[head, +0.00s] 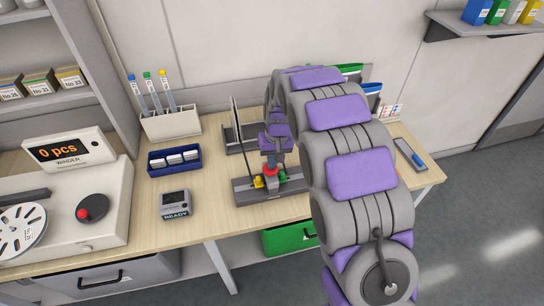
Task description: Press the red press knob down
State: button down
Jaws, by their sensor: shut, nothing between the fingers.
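A grey press fixture (240,191) stands near the front edge of the wooden table. A red knob (271,171) shows on it, between a yellow part (258,182) and a green part (282,177). My arm reaches in from the right, and my gripper (270,162) is shut and empty, pointing down right above the red knob. I cannot tell whether the fingertips touch the knob. The arm hides the right end of the fixture.
A small grey device reading READY (174,203), a blue tray (174,159) and a holder with tubes (172,124) stand left of the fixture. A green drawer (288,237) is below.

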jog(key=shift+s+f, duration=0.15)
jog(key=shift+f, duration=0.25)
jog(key=shift+r, duration=0.4)
notch_tip(320, 180, up, 14)
jog(key=d+p, duration=0.1)
jog(key=p, duration=0.2)
jog(key=shift+w+d+f, duration=0.2)
jog(key=shift+w+f, duration=0.05)
jog(key=shift+w, duration=0.05)
